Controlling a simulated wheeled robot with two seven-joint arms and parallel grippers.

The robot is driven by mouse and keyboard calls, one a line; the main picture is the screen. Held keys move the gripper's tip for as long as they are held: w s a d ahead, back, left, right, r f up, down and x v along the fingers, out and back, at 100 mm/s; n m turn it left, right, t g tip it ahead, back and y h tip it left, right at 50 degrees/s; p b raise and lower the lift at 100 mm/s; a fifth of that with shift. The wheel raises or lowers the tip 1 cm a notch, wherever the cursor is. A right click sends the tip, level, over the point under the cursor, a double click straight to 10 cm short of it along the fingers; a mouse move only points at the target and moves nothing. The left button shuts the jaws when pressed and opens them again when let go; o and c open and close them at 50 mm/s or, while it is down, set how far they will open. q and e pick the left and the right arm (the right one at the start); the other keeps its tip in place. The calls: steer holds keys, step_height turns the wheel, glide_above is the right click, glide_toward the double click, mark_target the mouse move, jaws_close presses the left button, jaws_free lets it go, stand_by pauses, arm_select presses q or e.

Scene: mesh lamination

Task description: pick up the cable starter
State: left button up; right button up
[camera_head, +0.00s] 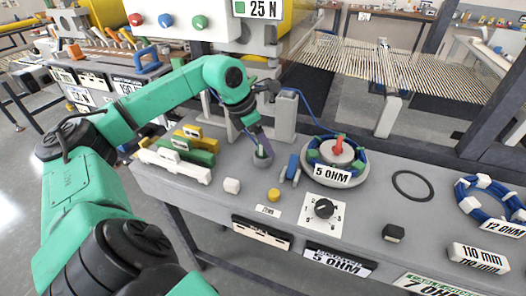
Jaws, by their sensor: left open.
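My left gripper (262,151) reaches down to the grey workbench (215,205) left of its middle. It is open, with its fingertips low around or just above a small round dark grey piece (265,162); I cannot tell whether they touch. No part is clearly marked as the cable starter. A small blue-and-grey piece (292,168) stands on the bench to the right of the gripper. A blue cable (304,103) runs from behind the wrist towards the coil marked 5 OHM (336,159). My right gripper is not in view.
White, green and yellow blocks (190,148) lie left of the gripper. A black ring (412,186) and a blue coil marked 12 OHM (487,200) lie on the right.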

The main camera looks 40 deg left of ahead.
arm_select(q)
jaws_close()
steer(key=shift+r, duration=0.15)
